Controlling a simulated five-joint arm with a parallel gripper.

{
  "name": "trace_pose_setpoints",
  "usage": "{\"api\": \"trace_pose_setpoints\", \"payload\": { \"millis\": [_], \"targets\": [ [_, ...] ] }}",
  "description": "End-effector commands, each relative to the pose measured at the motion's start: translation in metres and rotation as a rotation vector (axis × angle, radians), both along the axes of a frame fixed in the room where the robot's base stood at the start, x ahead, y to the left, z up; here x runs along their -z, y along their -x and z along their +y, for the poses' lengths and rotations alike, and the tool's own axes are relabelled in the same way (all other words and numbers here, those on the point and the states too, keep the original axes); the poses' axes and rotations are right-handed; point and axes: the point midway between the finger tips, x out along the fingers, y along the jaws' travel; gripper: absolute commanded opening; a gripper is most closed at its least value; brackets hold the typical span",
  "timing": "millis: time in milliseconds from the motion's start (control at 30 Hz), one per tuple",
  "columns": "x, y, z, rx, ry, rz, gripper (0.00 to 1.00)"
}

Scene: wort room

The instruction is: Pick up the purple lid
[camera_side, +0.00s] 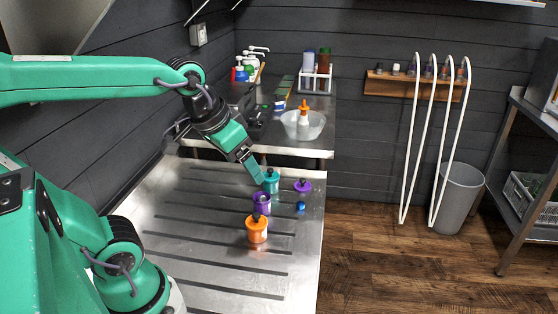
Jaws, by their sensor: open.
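A purple lid (303,186) with a dark knob lies by itself on the grooved metal table (200,270), near its right edge. A purple container (261,204) stands to the lower left of it, with a teal container (271,182) just above. An orange container (257,230) stands nearest the camera. My gripper (257,178) is open and points down to the right, just left of the teal container and to the left of the purple lid. Whether a fingertip touches the teal container cannot be told.
A small blue piece (301,206) lies below the lid. Behind stands a counter (318,140) with a clear bowl (303,124) holding an orange-topped bottle, a tube rack (315,80) and pump bottles (250,68). The table's near part is clear. A grey bin (459,198) stands on the floor.

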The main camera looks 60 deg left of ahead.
Motion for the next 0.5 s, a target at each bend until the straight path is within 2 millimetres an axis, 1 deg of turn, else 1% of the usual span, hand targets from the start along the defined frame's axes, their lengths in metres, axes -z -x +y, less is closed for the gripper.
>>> {"api": "trace_pose_setpoints", "payload": {
  "millis": [33,267,500],
  "targets": [
    [-0.002,-0.010,0.003,-0.015,0.004,0.015,0.79],
    [-0.010,-0.053,0.015,-0.078,0.019,0.069,0.79],
    [-0.008,-0.101,0.031,-0.146,0.036,0.125,0.79]
  ]
}}
